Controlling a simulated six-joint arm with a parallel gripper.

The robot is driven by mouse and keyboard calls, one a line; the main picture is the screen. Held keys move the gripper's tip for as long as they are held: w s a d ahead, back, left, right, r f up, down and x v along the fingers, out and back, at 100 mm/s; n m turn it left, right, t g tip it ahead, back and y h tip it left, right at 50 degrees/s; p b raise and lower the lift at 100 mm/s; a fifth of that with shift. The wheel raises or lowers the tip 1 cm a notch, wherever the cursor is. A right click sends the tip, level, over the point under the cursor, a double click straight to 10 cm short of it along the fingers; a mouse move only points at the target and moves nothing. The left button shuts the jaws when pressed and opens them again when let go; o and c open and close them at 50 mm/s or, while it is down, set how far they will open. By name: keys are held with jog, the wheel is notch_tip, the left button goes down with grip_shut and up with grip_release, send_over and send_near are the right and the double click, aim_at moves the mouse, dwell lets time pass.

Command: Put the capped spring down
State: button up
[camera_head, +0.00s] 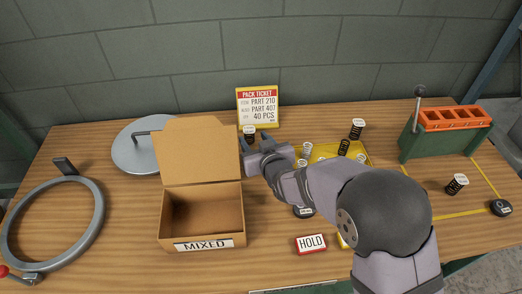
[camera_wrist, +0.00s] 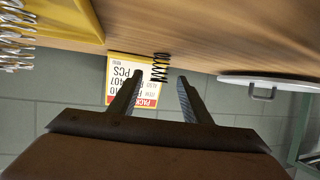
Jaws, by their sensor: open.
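A dark spring with a white cap (camera_head: 249,131) stands upright on the wooden table, just in front of the pack ticket. My gripper (camera_head: 257,144) is low at the table beside it, on its near side. In the wrist view, which is upside down, a black spring (camera_wrist: 160,67) shows in the gap between the tips of my open gripper (camera_wrist: 160,74). Neither finger visibly touches it. I cannot tell how far past the tips it stands.
An open cardboard box (camera_head: 201,214) marked MIXED stands left of my gripper, with a grey lid (camera_head: 140,158) behind. A yellow tray (camera_head: 365,157) of springs is right.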

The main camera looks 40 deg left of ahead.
jog(key=shift+b+v, duration=0.55)
jog(key=shift+v, duration=2.5)
